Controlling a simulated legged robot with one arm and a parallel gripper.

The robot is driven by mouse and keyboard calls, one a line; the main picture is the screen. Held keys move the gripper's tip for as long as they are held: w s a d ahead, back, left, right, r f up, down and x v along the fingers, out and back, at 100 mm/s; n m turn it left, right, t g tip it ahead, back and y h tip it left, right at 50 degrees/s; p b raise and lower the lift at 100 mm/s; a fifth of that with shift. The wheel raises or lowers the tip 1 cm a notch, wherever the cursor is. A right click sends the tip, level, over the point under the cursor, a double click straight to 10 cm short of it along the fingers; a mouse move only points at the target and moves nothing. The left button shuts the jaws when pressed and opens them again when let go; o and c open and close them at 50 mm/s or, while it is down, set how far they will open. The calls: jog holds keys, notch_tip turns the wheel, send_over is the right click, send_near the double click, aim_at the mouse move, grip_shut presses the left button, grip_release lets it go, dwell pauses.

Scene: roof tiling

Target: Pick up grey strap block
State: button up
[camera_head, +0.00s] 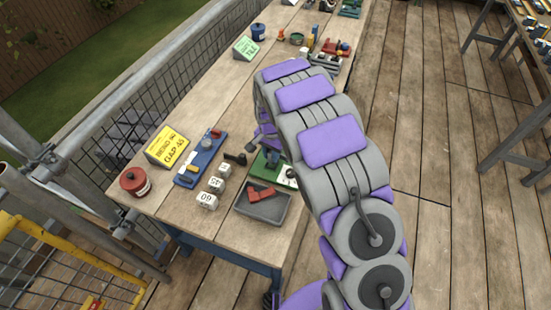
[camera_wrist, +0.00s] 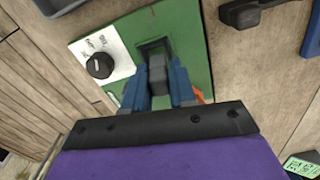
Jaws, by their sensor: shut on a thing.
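The grey strap block (camera_wrist: 157,73) is between the two blue fingers of my gripper (camera_wrist: 157,88) in the wrist view. My gripper is shut on it. The block is over a dark square patch on a green board (camera_wrist: 196,50); I cannot tell whether it still touches the board. The green board also shows in the head view (camera_head: 258,164), on the wooden table. There, my arm hides much of the area, and the block cannot be made out. A white plate with a black knob (camera_wrist: 100,65) sits on the green board.
A grey tray (camera_head: 270,214) with red pieces stands at the table's near edge. White numbered blocks (camera_head: 207,200), a blue board (camera_head: 202,158), a yellow sign (camera_head: 166,147) and a red pot (camera_head: 134,182) are to its left. More items stand at the far end.

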jog(key=shift+r+p, duration=0.5)
jog(key=shift+r, duration=0.95)
jog(key=shift+s, duration=0.1)
